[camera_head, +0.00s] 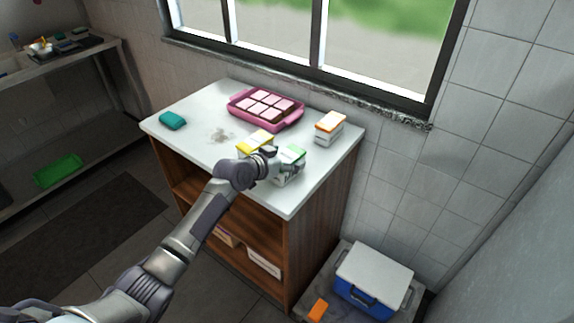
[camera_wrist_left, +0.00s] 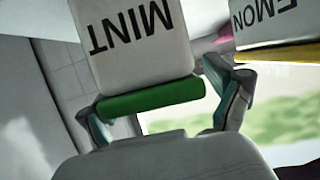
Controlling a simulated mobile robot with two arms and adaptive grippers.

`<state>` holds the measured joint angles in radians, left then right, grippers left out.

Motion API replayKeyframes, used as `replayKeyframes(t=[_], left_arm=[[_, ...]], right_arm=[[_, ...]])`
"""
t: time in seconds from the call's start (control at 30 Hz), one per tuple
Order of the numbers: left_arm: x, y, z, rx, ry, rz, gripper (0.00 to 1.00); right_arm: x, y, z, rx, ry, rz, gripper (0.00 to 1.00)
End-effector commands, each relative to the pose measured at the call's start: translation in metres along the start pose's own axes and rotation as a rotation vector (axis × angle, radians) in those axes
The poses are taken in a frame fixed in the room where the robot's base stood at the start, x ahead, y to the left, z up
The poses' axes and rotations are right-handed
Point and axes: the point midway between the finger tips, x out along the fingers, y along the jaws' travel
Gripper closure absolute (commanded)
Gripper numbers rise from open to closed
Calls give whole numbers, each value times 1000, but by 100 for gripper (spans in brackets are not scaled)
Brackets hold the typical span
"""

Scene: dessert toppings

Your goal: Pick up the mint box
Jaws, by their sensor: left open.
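The mint box (camera_head: 292,152), white with a green top, stands near the front right of the white counter top. My left gripper (camera_head: 284,166) is at it and hides part of it. In the left wrist view the mint box (camera_wrist_left: 137,40) with its MINT lettering lies between the two open fingers of the left gripper (camera_wrist_left: 152,92). One finger is on each side of the box near its green end. Whether either finger touches it I cannot tell. My right gripper is in neither view.
The lemon box (camera_head: 257,139), with a yellow top, stands close beside, just left. An orange-topped box (camera_head: 330,124) is behind to the right. A pink tray (camera_head: 240,108) with several squares sits at the back. A teal item (camera_head: 172,121) lies at left. A window sill borders the back.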

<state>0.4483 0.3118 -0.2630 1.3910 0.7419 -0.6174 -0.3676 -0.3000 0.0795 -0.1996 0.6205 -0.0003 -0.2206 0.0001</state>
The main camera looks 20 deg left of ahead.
Motion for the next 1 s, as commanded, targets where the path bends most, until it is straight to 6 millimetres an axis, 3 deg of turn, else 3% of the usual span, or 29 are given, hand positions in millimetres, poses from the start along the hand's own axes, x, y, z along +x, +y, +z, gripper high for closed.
replayKeyframes(t=[0.17, 0.63, 1.0], left_arm=[[0, 0, 0, 0, 0, 0, 8], [0, 0, 0, 0, -1, 0, 86], [-3, 0, -8, 3, 4, 0, 86]], right_arm=[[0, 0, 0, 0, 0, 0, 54], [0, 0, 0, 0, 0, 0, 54], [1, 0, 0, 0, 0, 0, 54]])
